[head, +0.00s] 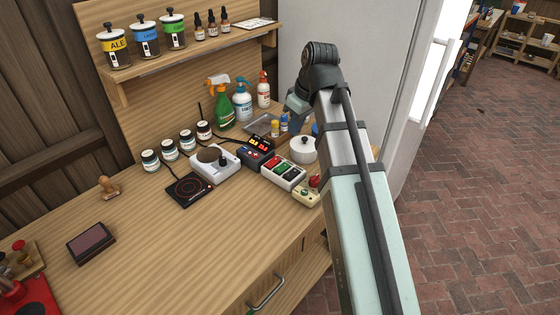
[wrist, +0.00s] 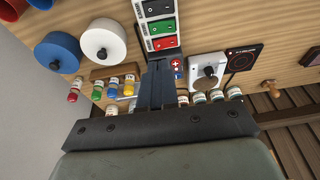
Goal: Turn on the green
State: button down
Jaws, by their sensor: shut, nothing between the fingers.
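A white switch box (head: 267,178) lies on the wooden bench with a red, a green and a dark rocker in a row. The green rocker (head: 283,169) is the middle one; it also shows in the wrist view (wrist: 162,26). I cannot tell which way it is tipped. My gripper (wrist: 161,64) is shut and empty. In the wrist view its fingertips appear just below the red rocker (wrist: 165,43), apart from the green one. In the head view my gripper (head: 296,106) is partly hidden by my arm, above the back of the bench.
A display unit (head: 256,156), a white scale with a knob (head: 216,163) and a black hot plate (head: 189,190) stand left of the box. A white round pot (head: 303,150) and a cream device (head: 307,194) stand to its right. Spray bottles (head: 242,105) stand behind.

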jog(key=shift+s+a+r, duration=0.4)
jog(key=shift+s+a, duration=0.1)
jog(key=shift+a, duration=0.3)
jog(key=shift+f, duration=0.1)
send_over(277, 169)
jog(key=d, duration=0.1)
jog(key=f, duration=1.1)
jog(key=shift+s+f, duration=0.3)
jog(key=shift+f, duration=0.05)
jog(key=shift+x, duration=0.85)
jog(key=shift+s+d, duration=0.1)
jog(key=shift+s, duration=0.05)
